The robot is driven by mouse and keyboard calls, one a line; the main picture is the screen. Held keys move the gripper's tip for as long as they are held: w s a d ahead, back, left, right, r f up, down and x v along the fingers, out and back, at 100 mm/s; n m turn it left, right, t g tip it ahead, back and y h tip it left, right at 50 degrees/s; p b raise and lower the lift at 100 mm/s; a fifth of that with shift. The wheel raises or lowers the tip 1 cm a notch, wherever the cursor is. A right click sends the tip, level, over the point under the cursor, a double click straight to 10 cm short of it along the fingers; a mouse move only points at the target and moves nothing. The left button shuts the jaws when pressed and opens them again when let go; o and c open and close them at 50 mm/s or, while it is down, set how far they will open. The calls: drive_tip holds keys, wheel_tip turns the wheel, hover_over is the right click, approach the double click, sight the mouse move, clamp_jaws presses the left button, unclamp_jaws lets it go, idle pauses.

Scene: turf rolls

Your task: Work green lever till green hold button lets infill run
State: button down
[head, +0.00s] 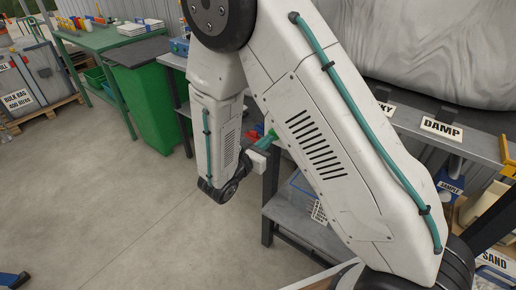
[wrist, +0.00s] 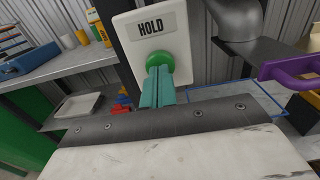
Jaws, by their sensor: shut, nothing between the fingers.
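A white box marked HOLD (wrist: 147,30) is mounted on a dark post in the wrist view. Its round green hold button (wrist: 162,58) faces me. My gripper (wrist: 158,72) has its teal fingers shut together with nothing between them. Their tips overlap the lower part of the button; whether they press it or stop just short, I cannot tell. In the head view my gripper (head: 270,138) is small and partly hidden behind my arm, beside a grey bench. I cannot make out a green lever in either view. No running infill is visible.
A purple handle (wrist: 290,68) is right of the box, near a grey pipe (wrist: 238,18). A bench with a DAMP sign (head: 441,128) stands under a large grey bag (head: 450,45). A green bin (head: 147,100) and table (head: 110,38) are left. Open floor (head: 110,190) lies front left.

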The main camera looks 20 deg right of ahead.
drive_tip(key=shift+w+d, duration=0.1)
drive_tip(key=shift+d, duration=0.1)
drive_tip(key=shift+x, duration=1.05)
drive_tip(key=shift+r, duration=0.15)
idle(0.4)
drive_tip(key=v, duration=1.4)
drive_tip(key=shift+a, duration=0.2)
drive_tip(key=shift+f, duration=0.25)
